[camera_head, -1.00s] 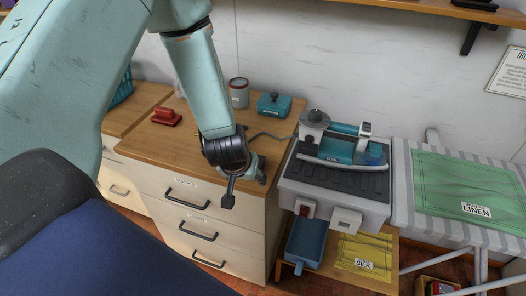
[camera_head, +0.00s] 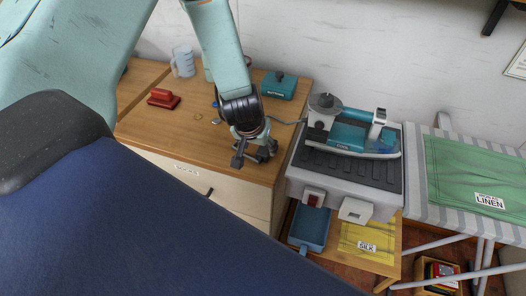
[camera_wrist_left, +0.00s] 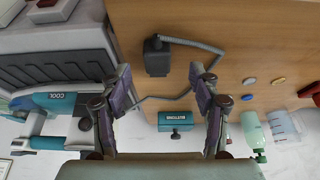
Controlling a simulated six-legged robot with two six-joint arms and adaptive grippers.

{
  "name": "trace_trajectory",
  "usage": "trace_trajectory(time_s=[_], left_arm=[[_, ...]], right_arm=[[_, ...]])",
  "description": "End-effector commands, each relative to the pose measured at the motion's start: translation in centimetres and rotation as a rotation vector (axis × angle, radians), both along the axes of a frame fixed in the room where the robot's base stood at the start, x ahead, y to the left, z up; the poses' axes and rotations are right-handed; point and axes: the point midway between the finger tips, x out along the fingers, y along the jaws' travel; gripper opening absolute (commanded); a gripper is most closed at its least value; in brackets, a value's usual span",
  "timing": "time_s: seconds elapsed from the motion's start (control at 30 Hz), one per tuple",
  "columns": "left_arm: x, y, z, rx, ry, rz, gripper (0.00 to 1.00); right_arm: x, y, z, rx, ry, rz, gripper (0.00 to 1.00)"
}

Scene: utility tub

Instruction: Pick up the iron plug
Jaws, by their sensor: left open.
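The iron plug (camera_wrist_left: 157,56) is a dark block on the wooden cabinet top in the left wrist view, with a ribbed grey cord (camera_wrist_left: 195,45) leaving it. My left gripper (camera_wrist_left: 162,95) is open and empty, and the plug shows beyond the gap between its fingers, apart from them. In the head view my left gripper (camera_head: 251,156) is over the front right part of the cabinet top and largely hides the plug. The teal and grey iron (camera_head: 352,137) sits on its grey stand (camera_head: 300,178) to the right. My right gripper is not in view.
A teal box (camera_head: 279,86) stands behind my gripper, and a red object (camera_head: 163,98) lies left on the cabinet top (camera_head: 165,128). A clear jug (camera_head: 183,62) is at the back. The ironing board with green cloth (camera_head: 460,165) is right. Bare wood lies left of the gripper.

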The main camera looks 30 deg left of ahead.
Motion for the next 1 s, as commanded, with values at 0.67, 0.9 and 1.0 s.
trace_trajectory(time_s=[0.67,0.9,1.0], left_arm=[[2.2,0.5,-4.7,0.000,-0.001,-0.002,0.61],[2.2,0.5,-4.6,0.000,0.000,-0.002,0.40],[2.2,0.5,-4.6,0.000,0.000,-0.002,0.32]], right_arm=[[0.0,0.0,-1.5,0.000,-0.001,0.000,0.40],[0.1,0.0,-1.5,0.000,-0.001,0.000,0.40],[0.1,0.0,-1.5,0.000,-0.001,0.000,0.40]])
